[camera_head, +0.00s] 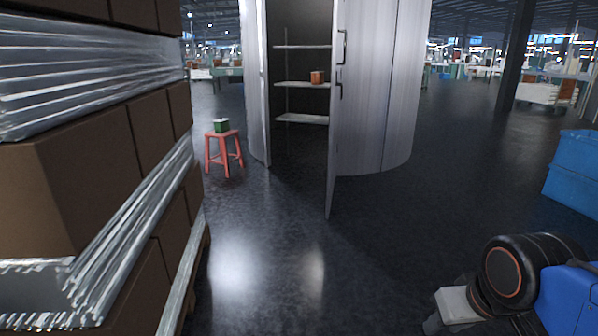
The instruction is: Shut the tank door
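The tank (408,85) is a tall, pale metal cylinder standing on the floor at the upper middle. Its door (349,110) is a pale panel with dark handles. The door stands open, swung out toward me, with its lower edge above the dark floor. The opening to its left shows the dark inside with several shelves (303,84). Part of my arm shows at the lower right, far from the door and not touching it. A light grey block there (461,305) may belong to my gripper; no fingertips can be made out.
A wrapped stack of brown boxes (95,190) fills the left side. A red stool (223,150) with a small green item (222,125) stands left of the tank. An orange-brown box (317,77) sits on a shelf. A blue bin (575,172) is at right. The middle floor is clear.

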